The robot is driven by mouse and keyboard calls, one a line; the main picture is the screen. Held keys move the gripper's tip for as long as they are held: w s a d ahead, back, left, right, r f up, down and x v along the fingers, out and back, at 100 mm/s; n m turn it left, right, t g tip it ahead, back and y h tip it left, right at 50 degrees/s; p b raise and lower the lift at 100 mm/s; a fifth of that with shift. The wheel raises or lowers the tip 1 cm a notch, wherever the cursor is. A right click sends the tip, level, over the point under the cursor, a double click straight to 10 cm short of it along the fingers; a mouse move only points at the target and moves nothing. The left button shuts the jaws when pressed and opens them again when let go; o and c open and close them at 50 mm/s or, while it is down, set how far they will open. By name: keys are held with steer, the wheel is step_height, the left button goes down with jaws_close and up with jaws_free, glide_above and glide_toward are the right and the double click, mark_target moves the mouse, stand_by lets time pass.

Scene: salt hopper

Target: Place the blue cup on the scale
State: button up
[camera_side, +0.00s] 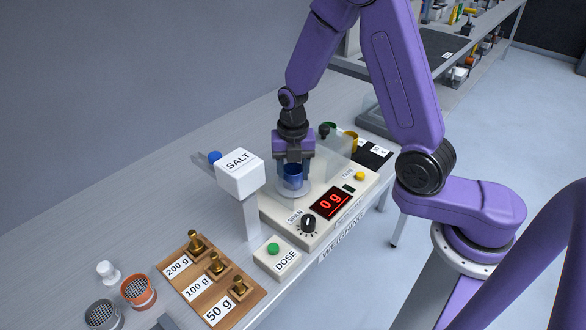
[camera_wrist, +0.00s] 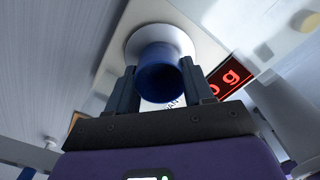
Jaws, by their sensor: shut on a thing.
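The blue cup (camera_side: 292,176) is between the fingers of my gripper (camera_side: 292,172), over the round white pan (camera_side: 293,192) of the scale. In the wrist view the blue cup (camera_wrist: 159,72) is upright between the two fingers of my gripper (camera_wrist: 158,85), with the white pan (camera_wrist: 188,42) around and below it. My gripper is shut on the cup. I cannot tell whether the cup's base touches the pan. The scale (camera_side: 276,213) has a red display (camera_side: 330,204) that reads 0 g.
A white SALT hopper (camera_side: 240,175) stands left of the scale. A DOSE button box (camera_side: 276,254) and a wooden tray of brass weights (camera_side: 183,262) are in front. Clear panels stand behind the pan. Green and yellow cups (camera_side: 350,140) are behind the scale.

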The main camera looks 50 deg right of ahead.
steer(key=o, duration=1.1)
step_height(320, 180, up, 12)
steer(key=shift+r, duration=0.2)
steer(key=s+m, duration=1.4)
steer(key=s, duration=1)
steer(key=shift+s+a+r, duration=0.15)
steer(key=shift+s+r, duration=0.15)
steer(key=shift+s, duration=0.05)
